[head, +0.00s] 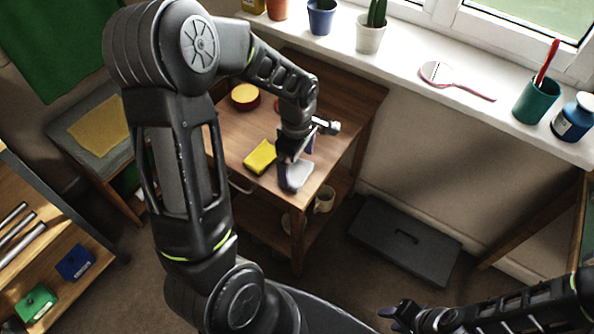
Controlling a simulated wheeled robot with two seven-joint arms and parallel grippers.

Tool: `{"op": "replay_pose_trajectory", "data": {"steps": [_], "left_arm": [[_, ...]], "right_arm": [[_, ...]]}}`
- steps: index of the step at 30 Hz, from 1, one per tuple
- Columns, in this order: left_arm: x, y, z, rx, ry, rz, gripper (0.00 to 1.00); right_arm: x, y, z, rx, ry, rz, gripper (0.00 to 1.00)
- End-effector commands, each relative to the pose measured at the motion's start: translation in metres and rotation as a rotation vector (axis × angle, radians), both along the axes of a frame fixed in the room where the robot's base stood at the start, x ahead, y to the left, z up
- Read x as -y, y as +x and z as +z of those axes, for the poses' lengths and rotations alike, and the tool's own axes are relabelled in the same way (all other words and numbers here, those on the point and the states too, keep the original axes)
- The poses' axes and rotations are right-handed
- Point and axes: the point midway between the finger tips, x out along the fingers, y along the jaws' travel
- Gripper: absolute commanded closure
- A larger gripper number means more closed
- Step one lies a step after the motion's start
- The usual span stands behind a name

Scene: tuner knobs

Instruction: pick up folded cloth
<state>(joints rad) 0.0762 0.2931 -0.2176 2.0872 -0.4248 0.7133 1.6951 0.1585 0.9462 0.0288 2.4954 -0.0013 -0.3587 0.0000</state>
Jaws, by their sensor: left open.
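A pale grey-white piece that looks like the folded cloth (301,173) lies at the near right corner of the small wooden table (226,136). My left gripper (291,178) is open and points down at this piece, covering part of its left side. I cannot tell whether the fingers touch it. My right gripper (393,312) is low at the bottom right, away from the table, and its jaw opening is unclear.
A yellow sponge-like block (260,157) lies just left of my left gripper. A round red-and-yellow tin (245,97) stands farther back. A mug (324,199) is on the lower shelf. A yellow cloth (100,126) lies on the chair. A dark case (404,241) is on the floor.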

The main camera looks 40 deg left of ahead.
Motion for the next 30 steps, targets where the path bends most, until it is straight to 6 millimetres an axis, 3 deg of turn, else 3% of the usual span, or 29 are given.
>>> {"op": "replay_pose_trajectory", "data": {"steps": [6,24,30], "left_arm": [[0.000,0.000,-0.025,-0.002,0.000,0.000,0.00],[0.000,0.000,-0.025,0.000,0.000,-0.001,0.00],[0.000,0.000,-0.025,0.000,0.000,-0.001,0.16]], "right_arm": [[0.000,0.000,0.000,0.000,0.000,0.000,0.64],[0.000,0.000,0.000,0.000,0.000,0.000,0.64],[0.000,0.000,0.000,0.000,0.000,0.000,0.64]]}}
